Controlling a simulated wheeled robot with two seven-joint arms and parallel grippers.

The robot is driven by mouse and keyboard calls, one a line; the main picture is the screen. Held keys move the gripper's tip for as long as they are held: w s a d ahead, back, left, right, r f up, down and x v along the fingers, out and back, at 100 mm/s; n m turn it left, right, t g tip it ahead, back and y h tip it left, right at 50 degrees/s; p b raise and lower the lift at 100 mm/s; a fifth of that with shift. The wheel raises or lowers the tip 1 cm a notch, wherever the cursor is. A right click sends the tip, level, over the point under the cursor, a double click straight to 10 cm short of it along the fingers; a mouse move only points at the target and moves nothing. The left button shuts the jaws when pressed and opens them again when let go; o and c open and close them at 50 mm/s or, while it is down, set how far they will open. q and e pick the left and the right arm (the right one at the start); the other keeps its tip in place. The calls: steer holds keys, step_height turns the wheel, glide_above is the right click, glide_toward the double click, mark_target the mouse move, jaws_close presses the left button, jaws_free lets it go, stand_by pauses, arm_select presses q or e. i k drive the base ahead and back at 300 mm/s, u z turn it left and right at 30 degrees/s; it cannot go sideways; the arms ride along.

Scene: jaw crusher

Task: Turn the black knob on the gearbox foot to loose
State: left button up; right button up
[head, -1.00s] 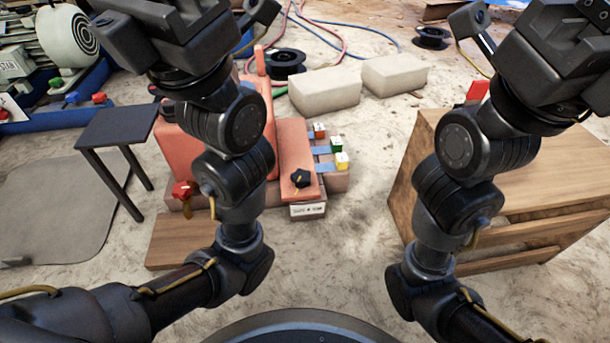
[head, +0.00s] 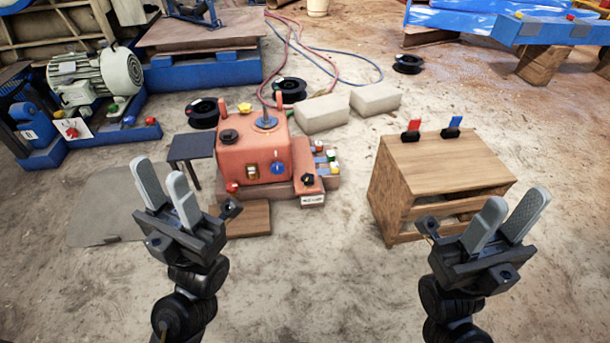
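The orange gearbox (head: 232,150) stands on the floor left of the middle in the head view. Its foot (head: 302,160) sticks out on the right side. The black knob (head: 307,179) sits on top of the foot's near end, above a small white label (head: 313,200) too small to read. My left gripper (head: 165,187) is open and empty, in front and to the left of the gearbox. My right gripper (head: 508,222) is open and empty, in front of the wooden crate, well right of the knob. Neither gripper touches anything.
A wooden crate (head: 440,165) with red and blue clips stands right of the gearbox. A small dark table (head: 190,147) and a wooden board (head: 246,217) are at its left and front. Two pale blocks (head: 321,113) lie behind. The floor between gearbox and crate is clear.

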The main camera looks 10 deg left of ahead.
mark_target(308, 178)
steer(key=z, duration=0.35)
steer(key=i, duration=1.2)
steer(key=z, duration=0.4)
